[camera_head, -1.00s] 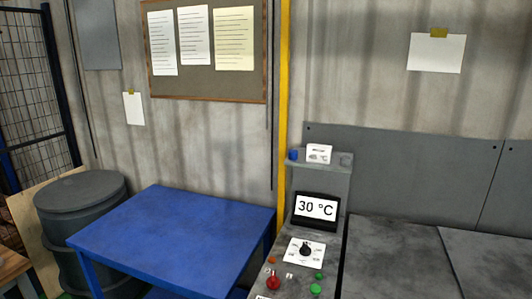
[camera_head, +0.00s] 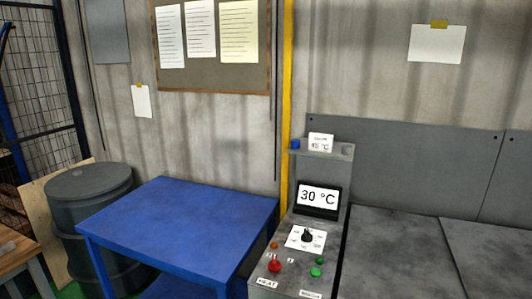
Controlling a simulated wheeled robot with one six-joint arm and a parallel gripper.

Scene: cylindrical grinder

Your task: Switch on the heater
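A grey control panel (camera_head: 290,259) stands right of the blue table. Its black display (camera_head: 317,199) reads 30 °C. Below it is a black rotary knob (camera_head: 307,235) on a white dial plate. A red switch or knob (camera_head: 274,265) sits lower left, above a label that seems to read HEAT (camera_head: 266,283). A small orange light or button (camera_head: 274,245) is above the red one. A green button (camera_head: 315,272) and a smaller green one (camera_head: 320,261) are at the lower right. My gripper is not in view.
A blue table (camera_head: 180,225) stands left of the panel, its top bare. A dark drum (camera_head: 88,215) is behind it at left. A shelf (camera_head: 322,153) above the display holds a small card (camera_head: 320,143). Grey flat covers (camera_head: 400,250) lie to the right.

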